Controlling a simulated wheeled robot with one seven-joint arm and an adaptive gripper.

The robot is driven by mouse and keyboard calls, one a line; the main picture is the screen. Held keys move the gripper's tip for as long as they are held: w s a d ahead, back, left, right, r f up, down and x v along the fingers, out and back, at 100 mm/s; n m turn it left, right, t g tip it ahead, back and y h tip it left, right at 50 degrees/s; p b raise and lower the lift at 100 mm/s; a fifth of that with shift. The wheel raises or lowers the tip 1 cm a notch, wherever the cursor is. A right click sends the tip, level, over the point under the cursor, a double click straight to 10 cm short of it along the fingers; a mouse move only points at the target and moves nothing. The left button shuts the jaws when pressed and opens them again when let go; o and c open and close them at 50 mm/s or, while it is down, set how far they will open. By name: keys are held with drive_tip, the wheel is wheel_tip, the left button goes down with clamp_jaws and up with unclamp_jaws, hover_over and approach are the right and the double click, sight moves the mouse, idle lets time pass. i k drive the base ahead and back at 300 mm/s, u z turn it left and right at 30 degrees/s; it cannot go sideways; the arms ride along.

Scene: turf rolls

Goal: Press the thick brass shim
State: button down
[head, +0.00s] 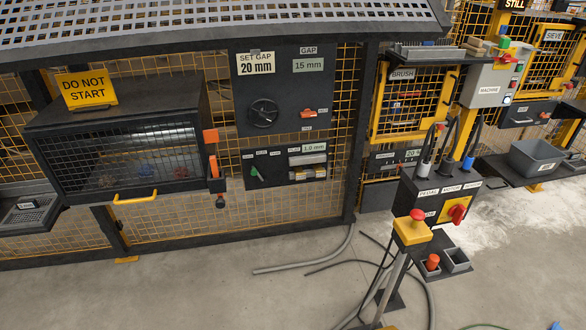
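I cannot make out a brass shim in the head view. The dark lower panel (272,178) carries a green lever (255,172), small labelled controls and a display reading 1.0 mm (314,147). Above it, a panel (285,90) has a SET GAP 20 mm sign (256,63), a GAP display reading 15 mm (308,65), a black handwheel (264,112) and an orange lever (307,114). At left, a dark mesh-fronted box (115,165) looks closed; small coloured shapes inside are blurred. My gripper is not in view.
A DO NOT START sign (87,89) stands on the box. A pedestal with a red stop button (417,214) and red rotary switch (457,213) stands right of centre. A grey bin (535,157) sits farther right. Hoses (310,266) cross the floor; the front left floor is clear.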

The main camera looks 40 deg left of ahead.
sight(320, 172)
drive_tip(key=u, duration=0.85)
drive_tip(key=i, duration=0.85)
drive_tip(key=u, duration=0.9)
